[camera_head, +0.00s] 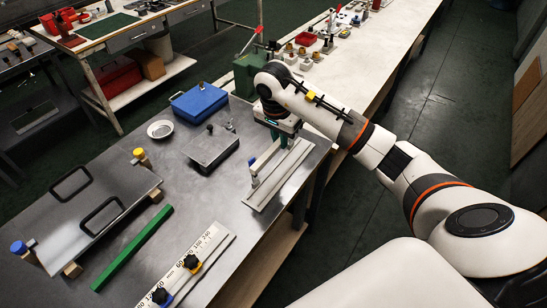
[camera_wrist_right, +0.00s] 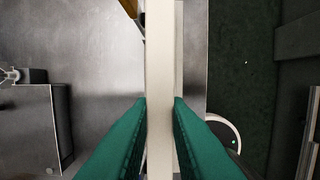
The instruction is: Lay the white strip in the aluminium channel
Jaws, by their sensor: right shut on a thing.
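My right gripper (camera_head: 284,142) is at the table's right side, over the aluminium channel (camera_head: 264,198), its fingers pointing down. In the right wrist view its green fingers (camera_wrist_right: 160,115) are shut on the white strip (camera_wrist_right: 159,50), one on each side. The strip runs straight up that picture and hides most of what lies under it. In the head view the white strip (camera_head: 265,156) shows as a pale bar beside the gripper, above the channel. I cannot tell whether it touches the channel. My left gripper is not in view.
A grey box (camera_head: 210,148) and a blue case (camera_head: 199,102) stand left of the channel. A metal plate with two handles (camera_head: 100,208), a green bar (camera_head: 133,248) and a ruler with black knobs (camera_head: 187,265) lie nearer. The table's right edge is close to the channel.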

